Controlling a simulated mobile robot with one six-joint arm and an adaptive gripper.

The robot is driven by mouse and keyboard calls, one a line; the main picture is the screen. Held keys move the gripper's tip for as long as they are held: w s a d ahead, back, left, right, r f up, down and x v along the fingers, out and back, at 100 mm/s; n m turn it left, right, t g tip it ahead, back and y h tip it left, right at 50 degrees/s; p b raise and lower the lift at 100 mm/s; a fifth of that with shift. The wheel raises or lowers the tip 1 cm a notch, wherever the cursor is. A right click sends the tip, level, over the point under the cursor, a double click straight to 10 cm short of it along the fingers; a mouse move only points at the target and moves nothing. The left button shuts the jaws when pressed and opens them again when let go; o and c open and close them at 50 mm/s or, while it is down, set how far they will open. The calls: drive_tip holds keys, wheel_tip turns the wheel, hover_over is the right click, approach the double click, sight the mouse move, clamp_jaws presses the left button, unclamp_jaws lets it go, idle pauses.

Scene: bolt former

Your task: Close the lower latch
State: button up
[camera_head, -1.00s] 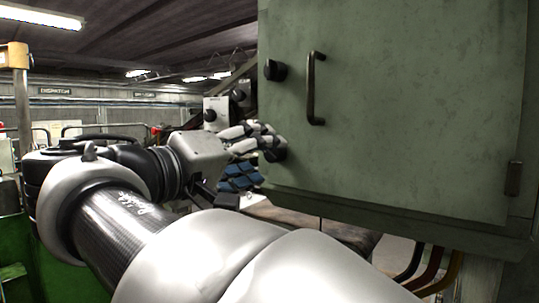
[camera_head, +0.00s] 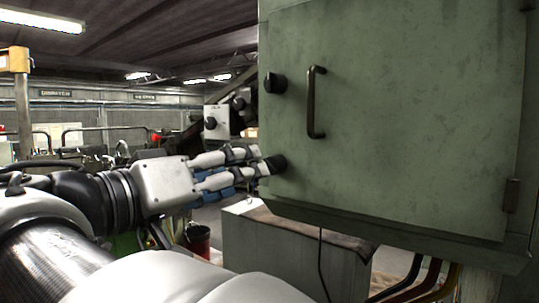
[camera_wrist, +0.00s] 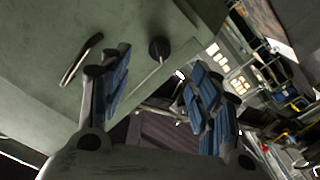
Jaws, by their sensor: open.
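The lower latch (camera_head: 278,164) is a dark round knob at the lower left edge of the green cabinet door (camera_head: 420,110). The upper latch (camera_head: 275,83) is a similar black knob higher on the same edge. My gripper (camera_head: 260,160) reaches in from the left with its fingers beside the lower latch, partly covering it; I cannot tell whether they touch. It is open. In the wrist view, the blue-padded fingers of my gripper (camera_wrist: 160,72) stand apart, and one black knob (camera_wrist: 159,48) shows beyond the gap; I cannot tell which latch it is.
A dark bar handle (camera_head: 314,102) stands out from the door, right of the latches. A hinge (camera_head: 511,195) is at the door's right edge. A grey box-like block (camera_head: 290,250) is below the cabinet. A smaller control box (camera_head: 217,122) is behind my gripper.

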sight(268, 166)
drive_tip(key=w+d+m+p, duration=0.1)
drive_tip(key=w, duration=0.1)
drive_tip(key=w+d+m+p, duration=0.3)
drive_tip(key=w+d, duration=0.1)
drive_tip(key=shift+w+d+r+m, duration=0.2)
drive_tip(key=shift+w+d+m, duration=0.05)
drive_tip(key=shift+w+m, duration=0.05)
drive_tip(key=shift+w+f+m+b, duration=0.1)
drive_tip(key=shift+f+m+b, duration=0.25)
drive_tip(key=shift+m, duration=0.45)
drive_tip(key=shift+a+m, duration=0.1)
drive_tip(key=shift+m, duration=0.7)
drive_tip(key=shift+a+f+m+b, duration=0.1)
drive_tip(key=shift+f+m+b, duration=0.1)
drive_tip(key=shift+m+b, duration=0.7)
drive_tip(key=shift+s+a+b, duration=0.1)
drive_tip(key=shift+s+b, duration=0.15)
drive_tip(key=shift+b, duration=0.8)
drive_tip(key=m+b, duration=0.1)
drive_tip(key=b, duration=0.2)
drive_tip(key=shift+w+m, duration=0.15)
drive_tip(key=shift+m, duration=0.25)
drive_tip(key=shift+r+m+b, duration=0.3)
drive_tip(key=shift+m+b, duration=0.1)
drive_tip(key=shift+c, duration=0.2)
